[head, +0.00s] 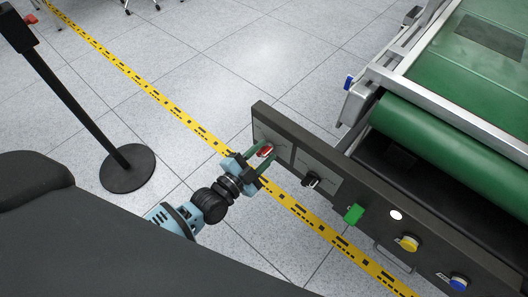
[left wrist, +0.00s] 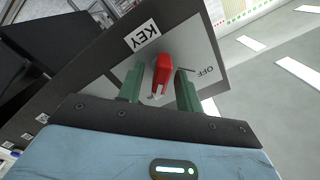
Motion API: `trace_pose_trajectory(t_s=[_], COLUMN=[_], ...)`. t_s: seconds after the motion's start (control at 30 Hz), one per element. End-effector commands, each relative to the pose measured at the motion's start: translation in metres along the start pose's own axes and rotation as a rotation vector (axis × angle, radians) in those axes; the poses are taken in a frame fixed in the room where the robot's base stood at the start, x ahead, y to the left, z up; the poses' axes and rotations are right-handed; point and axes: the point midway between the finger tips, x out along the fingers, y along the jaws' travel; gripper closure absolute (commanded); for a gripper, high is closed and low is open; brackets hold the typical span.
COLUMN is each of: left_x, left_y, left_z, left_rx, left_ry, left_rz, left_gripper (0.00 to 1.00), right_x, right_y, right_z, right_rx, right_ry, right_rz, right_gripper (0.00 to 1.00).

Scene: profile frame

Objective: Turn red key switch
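The red key switch (head: 266,150) is on the left end of the dark control panel, on a light plate. In the left wrist view the red key switch (left wrist: 162,70) stands out from a plate marked KEY, with OFF printed to its right. My left gripper (head: 257,160) is at the panel in front of the switch. In the left wrist view the green fingers of my left gripper (left wrist: 158,88) are apart, one on each side of the red knob, with gaps visible. My right gripper is not in view.
The panel (head: 375,221) also carries a black knob (head: 311,180), a green switch (head: 354,213), a white button (head: 396,215), a yellow button (head: 409,243) and a blue button (head: 458,283). A green conveyor (head: 450,150) is behind it. A black post base (head: 127,168) stands left.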

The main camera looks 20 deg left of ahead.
Motion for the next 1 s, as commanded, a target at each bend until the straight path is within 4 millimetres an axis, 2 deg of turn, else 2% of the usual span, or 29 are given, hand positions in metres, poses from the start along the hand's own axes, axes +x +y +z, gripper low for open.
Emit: trace_pose_trajectory(t_s=[0.1,0.37,0.67,1.0], left_x=[0.0064,0.0074,0.0072,0.0073], left_y=[-0.0002,-0.0001,-0.0001,-0.0005], left_z=[-0.0002,-0.0002,-0.0003,-0.0004], left_rx=[0.001,0.001,0.001,-0.053], left_ry=[0.001,0.0,0.0,0.0], left_rz=[0.0,0.0,0.0,0.0], left_gripper=[0.65,0.65,1.0,1.0], right_x=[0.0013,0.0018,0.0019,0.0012], right_y=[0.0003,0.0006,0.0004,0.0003], right_z=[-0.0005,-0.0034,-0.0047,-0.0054], right_rx=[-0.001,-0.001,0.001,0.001], right_ry=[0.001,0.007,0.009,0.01], right_rz=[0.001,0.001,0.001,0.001], right_gripper=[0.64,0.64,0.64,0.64])
